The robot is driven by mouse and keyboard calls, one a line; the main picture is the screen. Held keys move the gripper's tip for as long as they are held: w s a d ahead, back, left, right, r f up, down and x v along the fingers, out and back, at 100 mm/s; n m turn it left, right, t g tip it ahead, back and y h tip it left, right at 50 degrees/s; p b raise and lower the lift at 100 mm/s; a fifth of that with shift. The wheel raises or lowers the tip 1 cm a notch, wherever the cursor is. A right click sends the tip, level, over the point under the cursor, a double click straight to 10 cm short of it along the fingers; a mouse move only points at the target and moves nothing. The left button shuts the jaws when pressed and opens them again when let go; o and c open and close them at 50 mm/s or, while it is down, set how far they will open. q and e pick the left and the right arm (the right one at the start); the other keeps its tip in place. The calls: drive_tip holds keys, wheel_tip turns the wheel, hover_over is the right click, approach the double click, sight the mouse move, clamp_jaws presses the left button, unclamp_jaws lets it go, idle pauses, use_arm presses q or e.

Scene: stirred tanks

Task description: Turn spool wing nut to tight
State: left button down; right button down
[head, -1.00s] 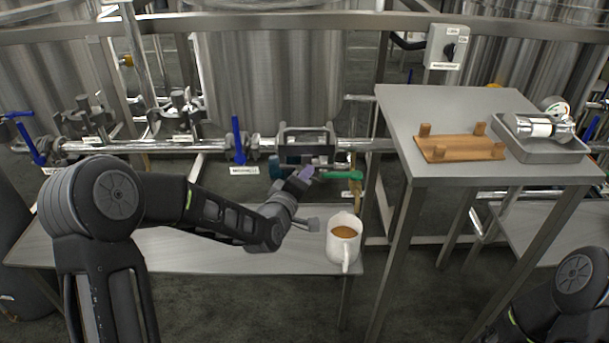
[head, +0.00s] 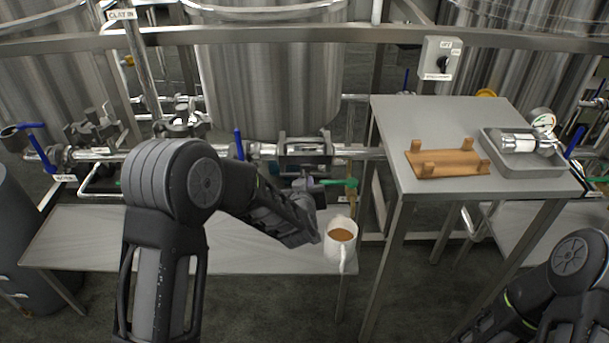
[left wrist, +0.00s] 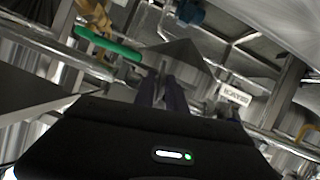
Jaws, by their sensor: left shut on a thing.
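The metal spool section (head: 304,149) sits in the horizontal pipe run at the middle of the head view, between dark end fittings. My left gripper (head: 304,184) is just below it, beside the green-handled valve (head: 338,183). My arm hides part of this area. In the left wrist view the two dark purple fingers of my left gripper (left wrist: 161,88) are close together, with a thin grey piece between their tips. This appears to be the wing nut (left wrist: 163,68), but its shape is mostly hidden. My right arm shows at bottom right, with its gripper out of view.
A grey table (head: 405,120) at right holds a wooden rack (head: 447,164) and a grey tray (head: 545,166) with a metal part. A blue valve handle (head: 239,144) rises left of the spool.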

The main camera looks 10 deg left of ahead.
use_arm(q)
drive_tip(key=shift+m+y+p, duration=0.4)
drive_tip(key=shift+m+p, duration=0.3)
drive_tip(key=shift+p, duration=0.15)
drive_tip(key=c, duration=1.4)
unclamp_jaws()
drive_tip(key=v, duration=0.7)
drive_tip(key=shift+s+r+p, duration=0.25)
drive_tip(key=shift+p, duration=0.1)
drive_tip(key=shift+d, duration=0.15)
